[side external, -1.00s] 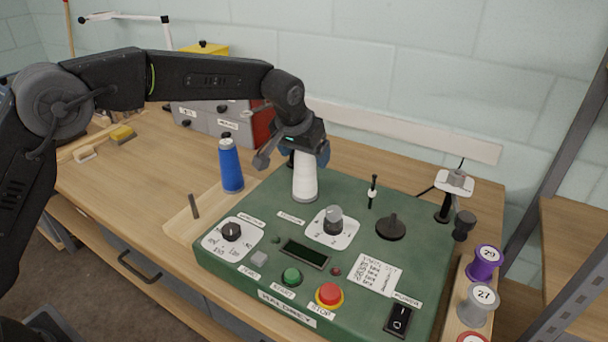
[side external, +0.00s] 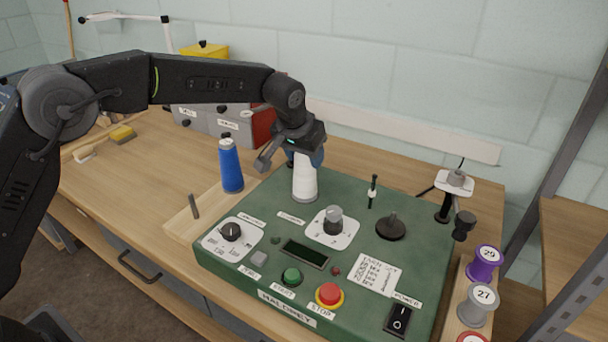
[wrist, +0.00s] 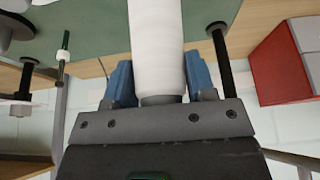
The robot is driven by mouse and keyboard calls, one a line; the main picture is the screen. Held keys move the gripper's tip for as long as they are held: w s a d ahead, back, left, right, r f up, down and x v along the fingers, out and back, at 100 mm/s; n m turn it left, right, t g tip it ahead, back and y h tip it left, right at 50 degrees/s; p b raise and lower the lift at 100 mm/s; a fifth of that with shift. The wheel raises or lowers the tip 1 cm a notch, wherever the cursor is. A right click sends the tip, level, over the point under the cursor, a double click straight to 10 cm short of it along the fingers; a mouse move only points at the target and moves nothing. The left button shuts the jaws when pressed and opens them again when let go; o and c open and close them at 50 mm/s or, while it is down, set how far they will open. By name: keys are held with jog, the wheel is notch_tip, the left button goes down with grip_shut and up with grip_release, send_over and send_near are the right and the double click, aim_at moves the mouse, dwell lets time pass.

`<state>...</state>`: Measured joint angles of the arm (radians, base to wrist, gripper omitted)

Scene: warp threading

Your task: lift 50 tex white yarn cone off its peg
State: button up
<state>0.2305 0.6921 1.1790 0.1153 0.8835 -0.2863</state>
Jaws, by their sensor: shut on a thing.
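The white yarn cone (side external: 305,182) stands upright at the back left of the green machine panel (side external: 225,255). My gripper (side external: 305,158) is above it, with its blue fingers at the cone's top. In the wrist view the blue fingers of my gripper (wrist: 152,82) lie on either side of the white cone (wrist: 156,40) and are shut on it. The cone's base looks to be at the panel surface in the side view; I cannot tell whether there is a gap. The peg inside the cone is hidden.
A blue cone (side external: 230,165) stands to the left, close to my gripper. A black post with a white guide (side external: 373,192) and a dark disc (side external: 391,227) are to the right. Knobs and buttons, including a red stop button (side external: 329,293), fill the panel's front.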

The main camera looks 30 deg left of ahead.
jog(key=shift+r, duration=5)
